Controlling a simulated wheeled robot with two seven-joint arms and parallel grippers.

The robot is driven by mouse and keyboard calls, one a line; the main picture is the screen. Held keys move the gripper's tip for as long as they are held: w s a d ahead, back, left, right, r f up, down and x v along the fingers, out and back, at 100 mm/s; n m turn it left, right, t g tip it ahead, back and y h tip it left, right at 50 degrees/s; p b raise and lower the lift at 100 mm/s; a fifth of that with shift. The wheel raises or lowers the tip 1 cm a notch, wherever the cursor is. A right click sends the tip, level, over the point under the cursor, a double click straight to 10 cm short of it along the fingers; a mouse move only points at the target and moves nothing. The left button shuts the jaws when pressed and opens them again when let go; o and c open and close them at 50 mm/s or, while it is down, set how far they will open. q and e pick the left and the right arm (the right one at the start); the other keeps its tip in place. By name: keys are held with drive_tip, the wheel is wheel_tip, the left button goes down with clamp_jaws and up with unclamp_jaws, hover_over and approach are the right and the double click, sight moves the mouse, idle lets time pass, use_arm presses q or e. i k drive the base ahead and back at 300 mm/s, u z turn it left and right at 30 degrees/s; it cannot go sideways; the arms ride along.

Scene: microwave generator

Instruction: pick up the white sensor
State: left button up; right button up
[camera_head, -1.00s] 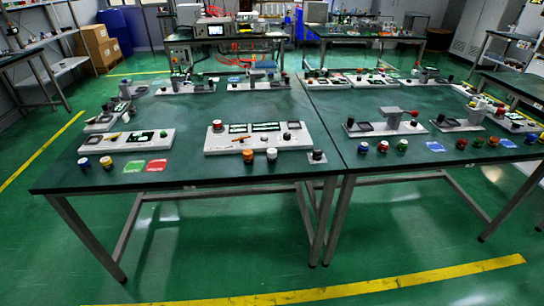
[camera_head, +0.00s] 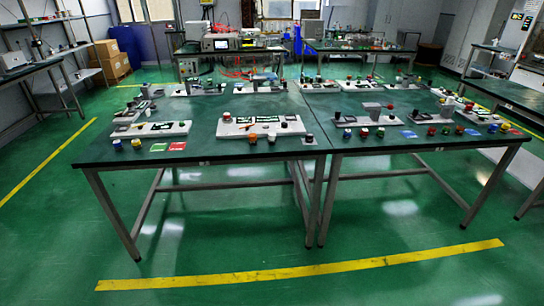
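Neither of my grippers is in view. Several small round sensor-like pieces stand along the front edges of two dark green tables. An orange piece (camera_head: 252,139), a pale-and-dark piece (camera_head: 271,138) and a black piece (camera_head: 308,138) stand further right. Which one is the white sensor I cannot tell at this size.
White panels with parts (camera_head: 260,126) sit on the tables, with green (camera_head: 158,147) and red (camera_head: 177,146) cards in front. The floor before the tables is clear, marked by a yellow line (camera_head: 300,272). Cardboard boxes (camera_head: 110,60) and a shelf stand at back left.

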sight(271, 135)
drive_tip(key=u, duration=0.05)
drive_tip(key=k, duration=0.4)
drive_tip(key=z, duration=0.9)
drive_tip(key=i, duration=0.6)
drive_tip(key=z, duration=0.6)
drive_tip(key=i, duration=0.75)
drive_tip(key=u, duration=0.4)
